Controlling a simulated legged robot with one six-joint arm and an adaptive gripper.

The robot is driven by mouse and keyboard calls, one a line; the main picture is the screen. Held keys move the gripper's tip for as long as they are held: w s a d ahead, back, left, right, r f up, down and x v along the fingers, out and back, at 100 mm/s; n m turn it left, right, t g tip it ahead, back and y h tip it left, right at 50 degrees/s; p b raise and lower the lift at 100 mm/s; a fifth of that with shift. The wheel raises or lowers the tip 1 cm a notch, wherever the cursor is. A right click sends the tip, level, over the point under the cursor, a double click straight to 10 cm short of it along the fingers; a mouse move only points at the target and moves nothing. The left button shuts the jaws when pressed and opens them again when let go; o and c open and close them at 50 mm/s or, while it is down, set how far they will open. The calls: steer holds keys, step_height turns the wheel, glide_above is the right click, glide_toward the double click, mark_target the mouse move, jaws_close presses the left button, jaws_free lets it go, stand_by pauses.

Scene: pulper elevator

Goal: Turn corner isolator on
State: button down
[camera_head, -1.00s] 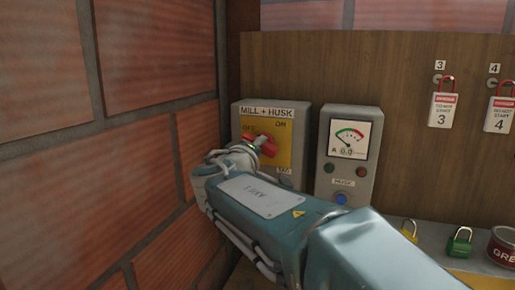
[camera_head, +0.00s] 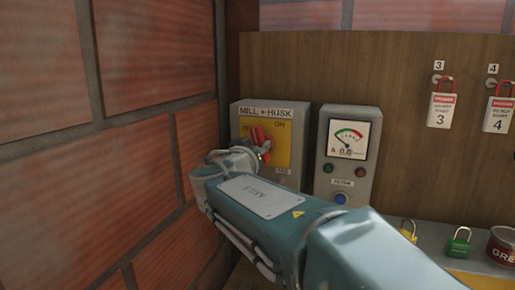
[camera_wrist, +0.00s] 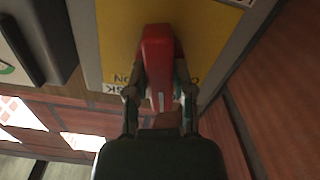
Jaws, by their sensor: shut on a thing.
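The corner isolator is a grey box (camera_head: 300,115) labelled MILL + HUSK, with a yellow plate (camera_head: 282,150) on its front. The word ON shows at the plate's upper right. The red handle (camera_head: 260,134) stands steep, close to upright, in the head view. My gripper (camera_head: 262,151) is at the handle, partly hidden by my arm. In the wrist view, the fingers of my gripper (camera_wrist: 160,92) are on both sides of the red handle (camera_wrist: 158,55) and shut on it. The yellow plate (camera_wrist: 118,40) lies behind it.
A grey meter box (camera_head: 372,150) with a dial, lamps and a blue button stands just right of the isolator. A brick wall (camera_head: 130,60) is close on the left. Tagged padlocks (camera_head: 443,110) hang at right; a green padlock (camera_head: 459,243) and a red tin (camera_head: 503,246) are on the ledge.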

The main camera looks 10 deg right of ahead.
steer(key=shift+f+m, duration=0.2)
steer(key=shift+m, duration=0.45)
steer(key=shift+f+m, duration=0.2)
steer(key=shift+m, duration=0.45)
steer(key=shift+c, duration=2.4)
jaws_free()
steer(key=shift+w, duration=0.15)
steer(key=shift+r, duration=0.15)
steer(key=shift+m, duration=0.3)
steer(key=v, duration=1.2)
